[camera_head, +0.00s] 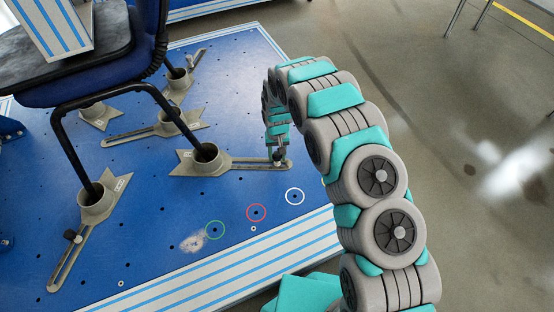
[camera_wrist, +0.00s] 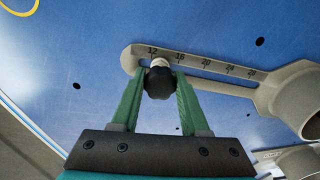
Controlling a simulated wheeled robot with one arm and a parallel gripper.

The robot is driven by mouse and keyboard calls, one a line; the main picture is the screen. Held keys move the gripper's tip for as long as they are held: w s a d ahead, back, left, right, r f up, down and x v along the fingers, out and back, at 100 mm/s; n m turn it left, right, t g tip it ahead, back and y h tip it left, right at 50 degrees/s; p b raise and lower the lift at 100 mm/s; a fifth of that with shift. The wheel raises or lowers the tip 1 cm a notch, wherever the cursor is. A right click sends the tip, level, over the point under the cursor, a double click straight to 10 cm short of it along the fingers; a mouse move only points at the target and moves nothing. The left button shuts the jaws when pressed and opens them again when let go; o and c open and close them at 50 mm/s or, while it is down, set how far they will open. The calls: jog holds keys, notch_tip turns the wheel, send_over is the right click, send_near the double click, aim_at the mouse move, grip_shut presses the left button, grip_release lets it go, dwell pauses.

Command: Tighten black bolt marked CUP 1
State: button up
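The black bolt (camera_wrist: 159,83) has a dark lobed knob and sits at the narrow end of a grey slotted bracket arm (camera_wrist: 191,62) with a numbered scale. My gripper (camera_wrist: 160,78) has green fingers on both sides of the knob, and no clear gap shows between them and it. In the head view my gripper (camera_head: 279,155) points down at the end of the arm that runs right from a grey cup (camera_head: 195,162). A chair leg stands in that cup. No CUP 1 mark is legible on this bracket. The bolt is mostly hidden by the gripper in the head view.
The blue platform (camera_head: 140,222) carries several other cup brackets, one with a black bolt (camera_head: 71,236) at front left. The chair (camera_head: 95,90) stands over them. Green (camera_head: 215,230), red (camera_head: 257,212) and white (camera_head: 294,196) rings mark the bare front area.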

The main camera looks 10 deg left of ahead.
grip_shut()
jog(key=m+b, duration=0.1)
jog(key=m, duration=0.1)
jog(key=shift+f+m+b, duration=0.15)
jog(key=shift+m+b, duration=0.15)
jog(key=shift+b, duration=0.05)
jog(key=shift+m, duration=0.7)
jog(key=m+b, duration=0.2)
jog(key=shift+m, duration=1)
